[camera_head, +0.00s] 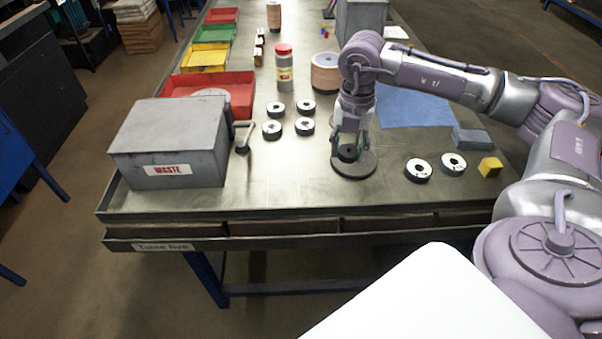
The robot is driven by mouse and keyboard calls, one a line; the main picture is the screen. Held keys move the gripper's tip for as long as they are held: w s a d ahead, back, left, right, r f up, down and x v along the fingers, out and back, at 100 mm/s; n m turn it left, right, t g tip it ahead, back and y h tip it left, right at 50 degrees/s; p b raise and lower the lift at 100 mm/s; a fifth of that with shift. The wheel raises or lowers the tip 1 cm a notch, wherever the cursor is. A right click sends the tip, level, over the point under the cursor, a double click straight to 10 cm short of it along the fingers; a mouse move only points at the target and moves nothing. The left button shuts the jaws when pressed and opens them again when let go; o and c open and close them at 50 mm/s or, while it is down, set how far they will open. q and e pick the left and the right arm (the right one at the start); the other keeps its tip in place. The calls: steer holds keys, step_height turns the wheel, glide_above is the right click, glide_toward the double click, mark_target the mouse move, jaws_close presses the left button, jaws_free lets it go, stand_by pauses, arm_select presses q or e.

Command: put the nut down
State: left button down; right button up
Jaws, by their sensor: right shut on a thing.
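My right gripper (349,144) points down over the front middle of the metal table. It is shut on a small dark nut (348,153). The nut is at the middle of a dark grey round disc (357,170) that lies on the table. I cannot tell whether the nut touches the disc or is held just above it. The fingers hide the nut's upper part. My left gripper is not in view.
A grey waste box (170,130) stands at the left. A blue mat (415,108) lies behind. The front middle of the table is clear.

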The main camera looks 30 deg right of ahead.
steer(key=p, duration=0.3)
glide_above(301, 176)
step_height(301, 176, down, 6)
steer(key=shift+f, duration=0.2)
step_height(301, 176, down, 4)
steer(key=shift+r+p, duration=0.1)
steer(key=shift+p, duration=0.2)
steer(key=shift+f, duration=0.2)
steer(key=shift+f, duration=0.2)
steer(key=o, duration=1)
